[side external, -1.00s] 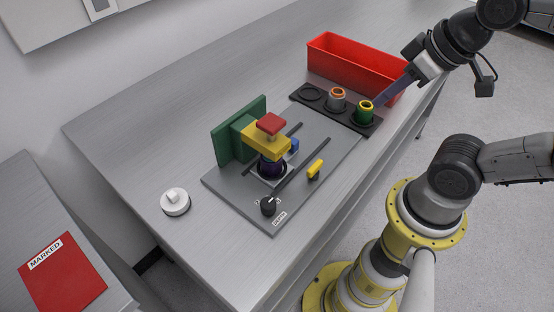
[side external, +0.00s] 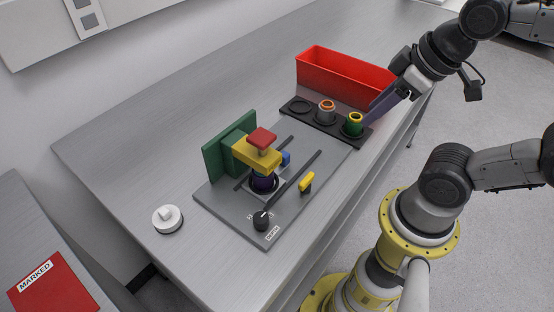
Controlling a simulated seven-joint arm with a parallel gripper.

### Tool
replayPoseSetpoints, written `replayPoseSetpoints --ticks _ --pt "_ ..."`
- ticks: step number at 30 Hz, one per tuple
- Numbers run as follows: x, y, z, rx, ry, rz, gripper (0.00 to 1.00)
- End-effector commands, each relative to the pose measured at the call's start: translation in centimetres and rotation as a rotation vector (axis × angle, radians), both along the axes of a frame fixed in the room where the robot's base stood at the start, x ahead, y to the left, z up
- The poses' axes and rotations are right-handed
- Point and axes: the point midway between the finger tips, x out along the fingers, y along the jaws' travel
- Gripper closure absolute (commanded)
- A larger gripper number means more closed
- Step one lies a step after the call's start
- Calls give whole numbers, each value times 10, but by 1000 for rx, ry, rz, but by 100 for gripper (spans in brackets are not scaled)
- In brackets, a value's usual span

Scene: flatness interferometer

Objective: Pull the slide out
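The interferometer stands on a grey base plate (side external: 230,203) with two dark rails (side external: 299,180). Between the rails is the pale slide (side external: 278,188), carrying a dark purple round part (side external: 264,183) under a yellow arm (side external: 256,154) with a red knob (side external: 262,138). A small blue block (side external: 286,158) sits at the slide's far side. A yellow handle (side external: 307,182) stands right of the near rail. My gripper (side external: 369,120) is well away, at the upper right, its long bluish fingers pointing down beside a green, yellow-rimmed cup. The finger gap cannot be made out.
A black rack (side external: 326,133) holds the green cup (side external: 354,126) and a grey, orange-rimmed cup (side external: 326,112); its left place is empty. A red bin (side external: 340,78) stands behind. A black dial (side external: 261,221) is at the plate's front, a white knobbed disc (side external: 168,219) left. A green upright (side external: 214,160) backs the plate.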

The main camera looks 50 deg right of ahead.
Motion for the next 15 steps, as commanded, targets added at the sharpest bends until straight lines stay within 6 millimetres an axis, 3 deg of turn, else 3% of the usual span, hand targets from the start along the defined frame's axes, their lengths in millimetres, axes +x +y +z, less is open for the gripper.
replayPoseSetpoints --ticks 8,15 --pt "28 7 36 -227 88 538 45" --pt "87 36 50 -351 236 1103 45"
